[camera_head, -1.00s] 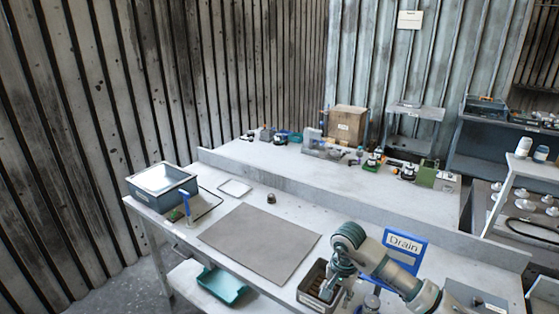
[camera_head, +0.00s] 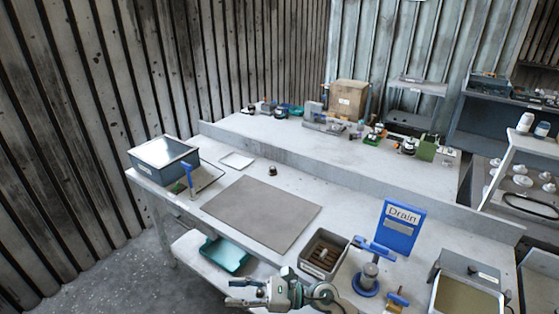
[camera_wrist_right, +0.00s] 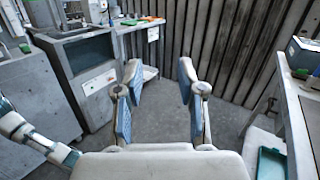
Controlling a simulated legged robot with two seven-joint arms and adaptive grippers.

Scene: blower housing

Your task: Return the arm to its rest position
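My right gripper (camera_head: 236,292) is at the bottom of the head view, in front of the workbench's near edge and pointing left. In the right wrist view its two blue-padded fingers (camera_wrist_right: 160,95) stand wide apart with nothing between them, and floor shows beyond. My left gripper is outside the head view. In the right wrist view a pale arm link (camera_wrist_right: 35,140) comes in at the lower left, but no gripper can be made out on it.
A teal tray (camera_head: 223,254) lies on a lower shelf. Open floor (camera_head: 90,275) is at the left.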

